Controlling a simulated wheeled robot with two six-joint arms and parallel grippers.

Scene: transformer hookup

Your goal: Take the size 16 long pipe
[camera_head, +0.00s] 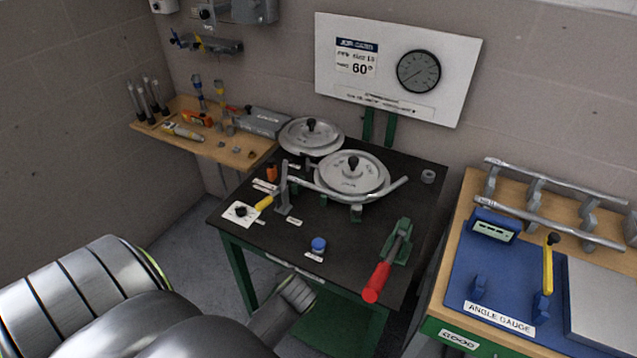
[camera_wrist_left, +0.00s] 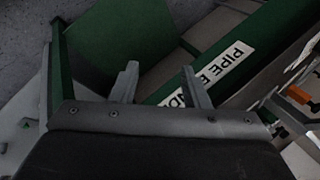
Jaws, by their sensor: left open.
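Two straight grey pipes lie on the rack on the right-hand bench in the head view: a rear pipe (camera_head: 555,180) and a front pipe (camera_head: 545,220). I cannot read a size on either, so I cannot tell which is size 16. Another pipe (camera_head: 390,188), curved, lies along the round former on the dark bender table. My left gripper (camera_wrist_left: 160,70) is open and empty in the left wrist view, close to a green table side with a partly hidden "PIPE BEND" label (camera_wrist_left: 215,72). It is apart from all pipes. My right gripper is not in view.
The dark bender table (camera_head: 265,235) carries round formers, a red-handled lever (camera_head: 378,280) and a blue knob (camera_head: 319,244). The right bench has a blue angle gauge mat (camera_head: 480,285) with a yellow lever (camera_head: 548,262). A wooden shelf (camera_head: 245,155) holds tools. A wall board shows 60°.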

